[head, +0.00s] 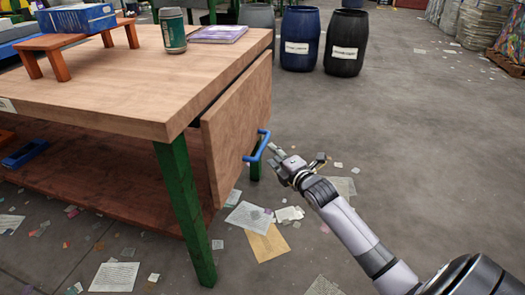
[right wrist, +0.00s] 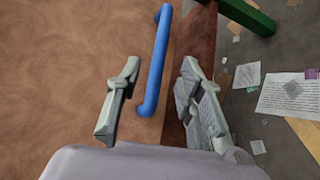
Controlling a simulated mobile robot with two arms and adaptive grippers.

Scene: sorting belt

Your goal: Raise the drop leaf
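The drop leaf (head: 238,128) is a wooden panel hanging down at the right end of the workbench (head: 120,88). A blue bar handle (head: 257,146) sits on its outer face, near the lower edge. My right gripper (head: 273,153) is just right of the handle. In the right wrist view, the right gripper (right wrist: 160,68) is open, with the blue handle (right wrist: 158,60) showing between its two fingers in the picture. The fingers are not closed on it; whether either touches it I cannot tell. The leaf's face (right wrist: 60,70) fills the left of that view. My left gripper is not in view.
A green can (head: 173,32), a purple book (head: 218,34) and a small wooden stand (head: 62,41) are on the benchtop. A green leg (head: 186,212) stands beside the leaf. Blue (head: 299,40) and black (head: 345,44) barrels stand behind. Papers litter the otherwise open floor.

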